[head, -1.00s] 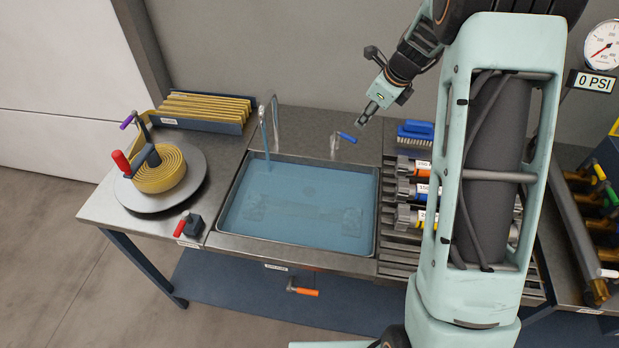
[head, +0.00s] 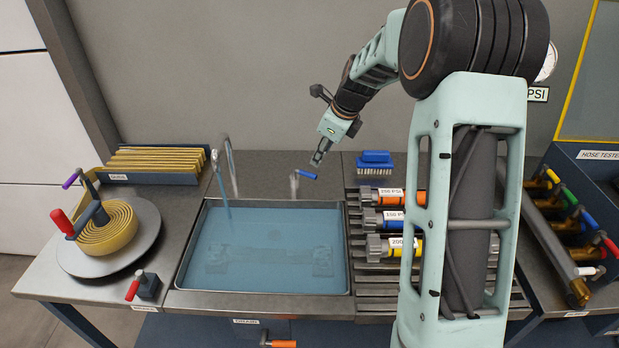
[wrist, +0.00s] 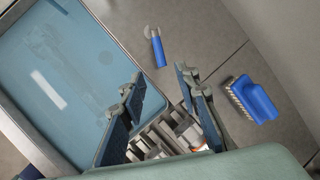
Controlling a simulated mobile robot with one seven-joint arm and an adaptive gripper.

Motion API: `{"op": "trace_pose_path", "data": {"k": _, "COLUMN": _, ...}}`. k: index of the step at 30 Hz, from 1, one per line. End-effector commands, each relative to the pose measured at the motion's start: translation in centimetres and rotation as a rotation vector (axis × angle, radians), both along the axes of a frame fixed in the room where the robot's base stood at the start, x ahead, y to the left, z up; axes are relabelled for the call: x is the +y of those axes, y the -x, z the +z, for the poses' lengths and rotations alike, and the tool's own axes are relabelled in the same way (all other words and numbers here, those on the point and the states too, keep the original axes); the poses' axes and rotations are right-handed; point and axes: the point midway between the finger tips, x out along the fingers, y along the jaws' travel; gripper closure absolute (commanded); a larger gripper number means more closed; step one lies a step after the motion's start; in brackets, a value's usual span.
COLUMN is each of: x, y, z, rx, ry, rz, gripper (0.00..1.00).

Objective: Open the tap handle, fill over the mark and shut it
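The tap's blue handle (head: 308,175) sits on a small post behind the sink and points right; it also shows in the wrist view (wrist: 158,48). A curved metal spout (head: 230,160) stands to its left, with a blue stream of water (head: 220,182) falling from it into the sink. The sink (head: 259,204) holds blue water (head: 262,255); I cannot make out a fill mark. My gripper (head: 318,160) is just above and right of the handle, apart from it. In the wrist view its fingers (wrist: 160,78) are spread with nothing between them.
A blue brush (head: 375,163) lies right of the handle, behind a rack with several labelled nozzles (head: 395,220). A hose reel (head: 108,235) and a small red-handled valve (head: 143,286) stand left of the sink. An orange handle (head: 282,344) is below the sink front.

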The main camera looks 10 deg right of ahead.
Motion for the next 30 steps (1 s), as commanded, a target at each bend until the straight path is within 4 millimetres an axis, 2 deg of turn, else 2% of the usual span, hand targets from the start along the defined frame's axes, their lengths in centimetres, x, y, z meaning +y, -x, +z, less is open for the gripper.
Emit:
{"op": "trace_pose_path", "data": {"k": 9, "x": 1.2, "y": -2.0, "z": -5.0, "rx": 0.005, "ry": -0.002, "rz": 0.001, "gripper": 0.71}}
{"op": "trace_pose_path", "data": {"k": 15, "x": 1.7, "y": -3.1, "z": -7.6, "rx": 0.002, "ry": -0.002, "rz": 0.001, "gripper": 0.71}}
{"op": "trace_pose_path", "data": {"k": 21, "x": 2.0, "y": -3.7, "z": -8.8, "rx": 0.001, "ry": -0.002, "rz": 0.0, "gripper": 0.71}}
{"op": "trace_pose_path", "data": {"k": 30, "x": 2.0, "y": -3.7, "z": -9.0, "rx": 0.0, "ry": -0.001, "rz": 0.001, "gripper": 0.71}}
